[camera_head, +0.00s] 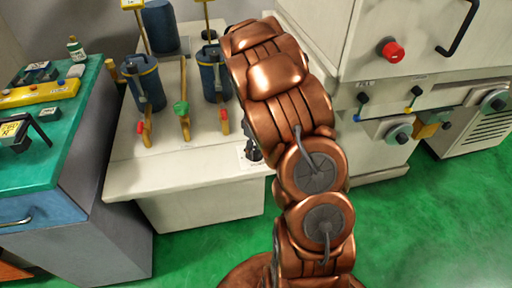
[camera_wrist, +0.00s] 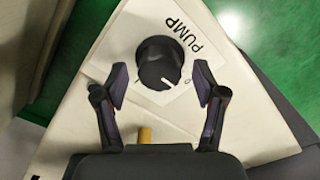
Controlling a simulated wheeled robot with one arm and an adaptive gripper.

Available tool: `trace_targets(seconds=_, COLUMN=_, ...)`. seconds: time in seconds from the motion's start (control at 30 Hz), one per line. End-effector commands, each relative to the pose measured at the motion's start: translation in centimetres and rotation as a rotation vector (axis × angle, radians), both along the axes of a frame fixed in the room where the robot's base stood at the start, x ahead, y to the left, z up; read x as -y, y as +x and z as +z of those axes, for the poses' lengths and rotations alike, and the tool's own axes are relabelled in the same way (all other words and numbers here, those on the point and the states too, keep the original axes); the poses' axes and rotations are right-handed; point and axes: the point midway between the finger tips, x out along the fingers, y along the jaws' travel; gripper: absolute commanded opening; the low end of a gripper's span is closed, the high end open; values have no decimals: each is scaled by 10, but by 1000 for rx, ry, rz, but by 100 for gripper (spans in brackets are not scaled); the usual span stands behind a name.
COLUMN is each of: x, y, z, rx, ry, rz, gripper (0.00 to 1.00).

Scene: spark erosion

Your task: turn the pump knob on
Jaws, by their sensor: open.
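The pump knob (camera_wrist: 160,64) is a round black knob with a white pointer line, on a white plate (camera_wrist: 183,93) printed "PUMP" in the wrist view. Its pointer line is toward the lower right of the picture. My gripper (camera_wrist: 160,78) is open, with one dark finger on either side of the knob near its lower edge. I see gaps between the fingers and the knob. In the head view my copper arm covers most of the knob's area; part of the label plate (camera_head: 243,158) shows at the arm's left edge.
A green-topped workbench (camera_head: 40,150) stands left. The machine with a red button (camera_head: 391,50) stands right. Green floor (camera_head: 430,220) is open at front right.

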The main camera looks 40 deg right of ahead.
Motion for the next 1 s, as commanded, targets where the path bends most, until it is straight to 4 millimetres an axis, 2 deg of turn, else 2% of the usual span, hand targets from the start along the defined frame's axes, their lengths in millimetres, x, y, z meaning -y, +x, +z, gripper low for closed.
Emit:
trace_targets(seconds=0.37, x=0, y=0, z=-4, rx=-1, ry=-1, rz=0, gripper=69)
trace_targets(seconds=0.9, x=0, y=0, z=-4, rx=-1, ry=0, rz=0, gripper=13)
trace_targets(seconds=1.0, x=0, y=0, z=-4, rx=-1, ry=0, rz=-1, gripper=10)
